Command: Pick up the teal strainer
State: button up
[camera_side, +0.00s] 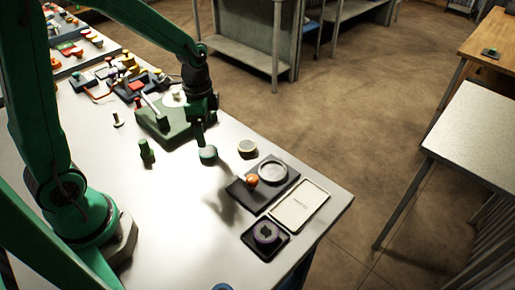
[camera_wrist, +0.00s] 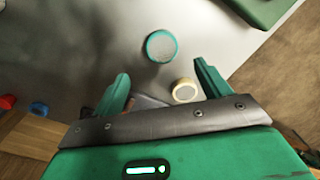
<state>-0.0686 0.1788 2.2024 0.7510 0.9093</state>
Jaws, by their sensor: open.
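The teal strainer (camera_wrist: 161,46) is a round, shallow piece with a teal rim and a grey mesh-like face. In the wrist view it lies on the pale table, beyond and roughly centred between the fingertips of my gripper (camera_wrist: 160,69). In the side view the strainer (camera_side: 208,155) is just below the tip of my gripper (camera_side: 201,138). My gripper is open and empty, with its two green fingers spread apart. I cannot tell how much height separates the fingertips from the strainer.
A round cream-topped piece (camera_wrist: 184,91) sits close to one finger; it also shows in the side view (camera_side: 247,149). A dark tray (camera_side: 235,190) holds a grey ring and an orange ball. A white tray (camera_side: 299,205) lies beside it. A green machine (camera_side: 160,128) stands behind my gripper.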

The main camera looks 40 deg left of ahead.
aim_at(208, 150)
jog(key=shift+f, duration=1.55)
jog(key=shift+f, duration=0.1)
jog(key=shift+w+a+f, duration=0.1)
jog(key=shift+a+f, duration=0.05)
jog(key=shift+f, duration=1.1)
jog(key=shift+a+f, duration=0.1)
jog(key=shift+f, duration=1.15)
jog(key=c, duration=1.1)
